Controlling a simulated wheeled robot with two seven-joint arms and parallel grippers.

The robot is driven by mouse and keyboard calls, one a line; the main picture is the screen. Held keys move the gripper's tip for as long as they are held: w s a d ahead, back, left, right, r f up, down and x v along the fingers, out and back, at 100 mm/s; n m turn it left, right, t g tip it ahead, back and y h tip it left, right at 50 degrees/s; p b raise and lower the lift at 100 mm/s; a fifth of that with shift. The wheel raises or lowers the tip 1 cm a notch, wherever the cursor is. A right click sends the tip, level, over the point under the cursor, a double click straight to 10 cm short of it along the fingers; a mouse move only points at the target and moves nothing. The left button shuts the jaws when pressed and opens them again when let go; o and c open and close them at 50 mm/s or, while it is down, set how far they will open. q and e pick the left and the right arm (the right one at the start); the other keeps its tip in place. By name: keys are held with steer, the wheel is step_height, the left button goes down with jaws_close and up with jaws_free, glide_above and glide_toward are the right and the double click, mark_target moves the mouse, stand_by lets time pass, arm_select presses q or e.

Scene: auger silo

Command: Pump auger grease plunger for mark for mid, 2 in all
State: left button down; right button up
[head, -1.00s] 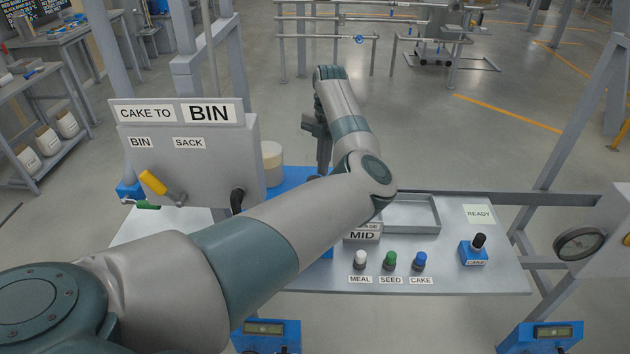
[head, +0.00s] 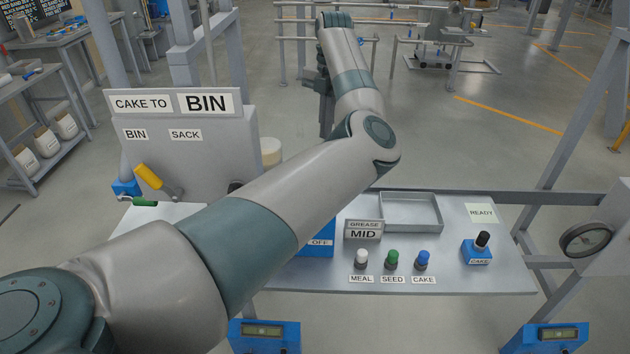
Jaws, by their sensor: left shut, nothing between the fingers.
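The GREASE MID sign (head: 363,230) stands on the grey bench, left of the tray. I cannot make out a grease plunger; my left arm covers much of the bench's left part. My left gripper (head: 326,128) is shut and empty, pointing down, above and beyond the bench's back edge. It appears apart from everything. A blue box marked OFF (head: 318,247) is partly hidden behind my left arm. My right gripper is not in view.
White, green and blue knobs marked MEAL (head: 361,259), SEED (head: 391,260) and CAKE (head: 422,260) line the front. An empty tray (head: 410,213) lies behind them. A black-knobbed blue box (head: 476,251) stands right. A CAKE TO BIN panel (head: 190,160) with a yellow handle (head: 149,177) stands left.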

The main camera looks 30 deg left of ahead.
arm_select(q)
step_height(320, 180, up, 7)
steer(key=shift+w+r, duration=0.15)
steer(key=shift+w, duration=0.2)
stand_by(1.0)
